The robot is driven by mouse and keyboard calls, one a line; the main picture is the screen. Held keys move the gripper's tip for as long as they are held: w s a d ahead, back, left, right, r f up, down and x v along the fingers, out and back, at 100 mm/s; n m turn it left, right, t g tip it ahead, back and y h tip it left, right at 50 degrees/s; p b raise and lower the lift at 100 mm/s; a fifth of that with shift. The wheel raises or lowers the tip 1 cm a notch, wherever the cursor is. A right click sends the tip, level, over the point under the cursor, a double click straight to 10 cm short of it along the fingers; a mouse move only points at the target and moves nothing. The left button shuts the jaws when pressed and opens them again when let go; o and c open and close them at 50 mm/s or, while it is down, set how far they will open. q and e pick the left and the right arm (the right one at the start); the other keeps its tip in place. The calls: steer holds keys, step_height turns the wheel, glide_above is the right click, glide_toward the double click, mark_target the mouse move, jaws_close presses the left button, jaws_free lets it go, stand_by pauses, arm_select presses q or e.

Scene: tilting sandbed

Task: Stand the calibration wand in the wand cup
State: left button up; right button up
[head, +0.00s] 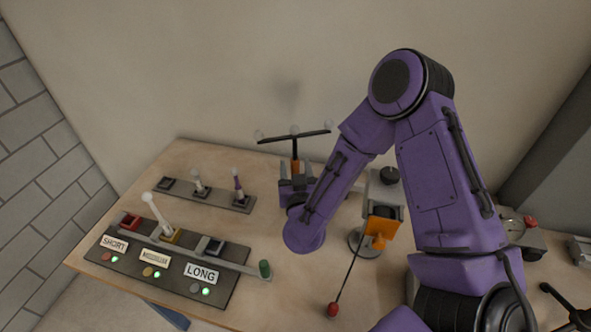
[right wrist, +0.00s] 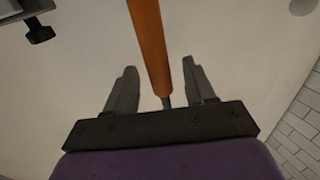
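The calibration wand (head: 294,134) has a dark crossbar with small pale balls and an orange handle. It stands roughly upright toward the back of the table in the head view; its lower end is hidden behind my right gripper. My right gripper (head: 296,181) has its fingers either side of the handle. The right wrist view shows the orange handle (right wrist: 148,45) between the open fingers of that gripper (right wrist: 160,88), with a visible gap on each side. I cannot make out the wand cup for certain. My left gripper is not in view.
A dark panel (head: 135,272) with SHORT and LONG labels stands front left. Behind it is a rack (head: 217,198) with small pegs. A grey and orange device (head: 382,222) with a red-tipped rod (head: 333,309) stands right of the gripper. Clear wood lies between panel and gripper.

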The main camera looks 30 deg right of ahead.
steer(key=v, duration=1)
steer(key=shift+s+a, duration=0.2)
steer(key=shift+s, duration=0.05)
